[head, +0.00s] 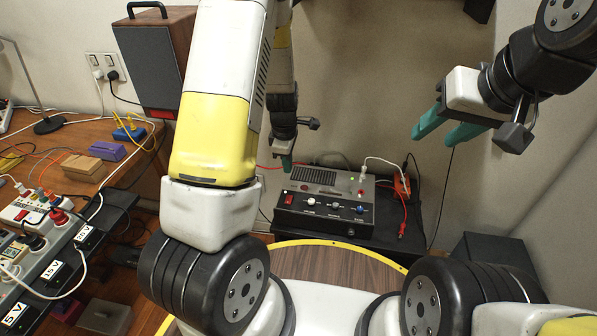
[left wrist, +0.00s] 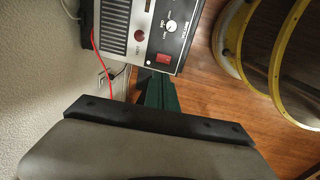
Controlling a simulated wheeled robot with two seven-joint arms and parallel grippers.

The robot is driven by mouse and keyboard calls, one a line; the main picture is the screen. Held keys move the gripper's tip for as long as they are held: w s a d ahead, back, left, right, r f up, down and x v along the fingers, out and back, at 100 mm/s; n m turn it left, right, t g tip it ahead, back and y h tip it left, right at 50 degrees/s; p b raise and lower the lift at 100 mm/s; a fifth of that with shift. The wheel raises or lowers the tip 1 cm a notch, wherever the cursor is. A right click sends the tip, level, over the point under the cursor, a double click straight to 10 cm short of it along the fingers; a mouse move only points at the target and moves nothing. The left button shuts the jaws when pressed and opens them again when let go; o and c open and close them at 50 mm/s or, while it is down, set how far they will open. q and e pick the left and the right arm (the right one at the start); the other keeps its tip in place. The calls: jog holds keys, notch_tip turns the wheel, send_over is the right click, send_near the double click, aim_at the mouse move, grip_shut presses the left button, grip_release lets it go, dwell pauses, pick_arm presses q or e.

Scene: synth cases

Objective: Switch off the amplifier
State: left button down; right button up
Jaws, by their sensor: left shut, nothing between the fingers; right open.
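The amplifier (head: 322,216), a grey-topped box with a black front panel, stands on a dark stand against the wall. A red rocker switch (head: 289,199) sits at the left end of its front, beside a row of knobs. The amplifier (left wrist: 180,12) and red switch (left wrist: 163,59) also show in the left wrist view. I cannot tell which way the switch is tilted. My left gripper (head: 286,163) is shut and empty, above and behind the amplifier's left side; its green fingers (left wrist: 160,95) appear apart from the switch. My right gripper (head: 436,130) is open and empty, up to the right.
A wooden desk (head: 55,150) at left holds coloured blocks, cables and a labelled power panel (head: 50,262). A speaker (head: 150,60) stands at the wall. A red cable (head: 404,212) hangs at the amplifier's right. A yellow-rimmed round wooden surface (head: 335,262) lies in front.

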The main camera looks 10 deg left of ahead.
aim_at(290, 197)
pick_arm(q)
jog(key=f, duration=0.4)
jog(key=w+f, duration=0.1)
jog(key=f, duration=0.9)
jog(key=shift+w, duration=0.35)
